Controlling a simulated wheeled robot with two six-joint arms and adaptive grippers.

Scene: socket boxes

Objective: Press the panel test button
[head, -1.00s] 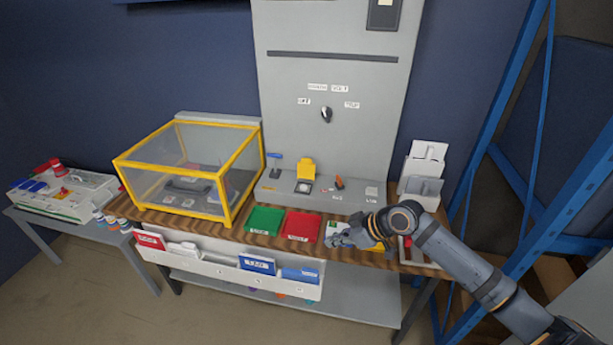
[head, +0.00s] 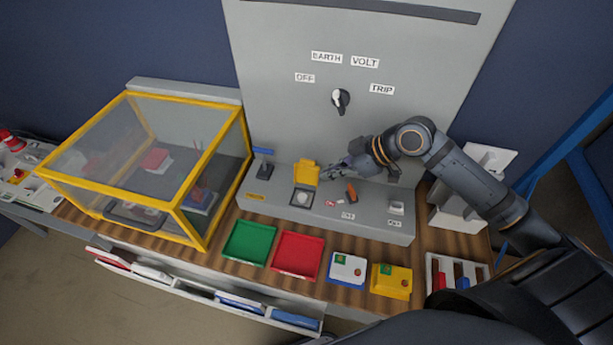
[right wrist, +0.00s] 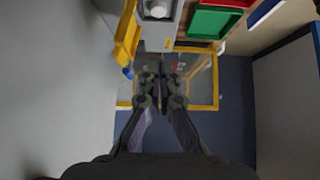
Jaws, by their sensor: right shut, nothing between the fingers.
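The grey panel (head: 280,110) stands upright at the back, with a black rotary knob (head: 341,100) among OFF, EARTH, VOLT and TRIP labels. On its sloped base a yellow flip cover (head: 306,173) stands raised behind a round white button (head: 302,198). The button also shows at the top of the right wrist view (right wrist: 157,9), beside the yellow cover (right wrist: 126,38). My right gripper (head: 328,177) is just right of the cover, above the base. Its fingers (right wrist: 161,74) are together and empty in the right wrist view. My left gripper is not in view.
An orange-handled switch (head: 351,192) and a white switch (head: 396,207) sit on the base. A yellow-framed clear box (head: 120,170) stands left. Green (head: 249,243) and red (head: 298,255) trays, a white socket box (head: 347,268) and a yellow one (head: 391,280) stand in front.

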